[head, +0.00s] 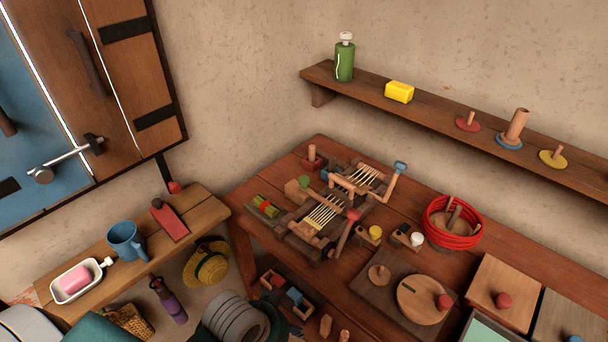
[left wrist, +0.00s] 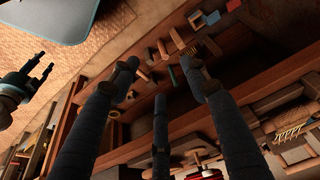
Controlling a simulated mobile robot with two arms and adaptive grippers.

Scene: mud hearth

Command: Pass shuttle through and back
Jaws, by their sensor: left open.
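A small wooden loom (head: 325,210) with pale warp threads stands on the table in the head view. Part of it, with pale threads, shows at the right of the left wrist view (left wrist: 290,132). I cannot pick out the shuttle with certainty. My left gripper (left wrist: 162,78) shows in the left wrist view with its dark fingers spread and nothing between them. It lies apart from the loom. A dark gripper, apparently my right one (left wrist: 40,75), is at the left edge of that view; its jaw state is unclear. Neither gripper is recognisable in the head view.
The table (head: 400,240) also holds a red coil (head: 452,222), a green-red bundle (head: 265,206) and wooden boards. An open box of blocks (head: 290,292) is near its front. A wall shelf (head: 440,101) runs behind. A side bench (head: 208,211) holds a blue mug (head: 126,242).

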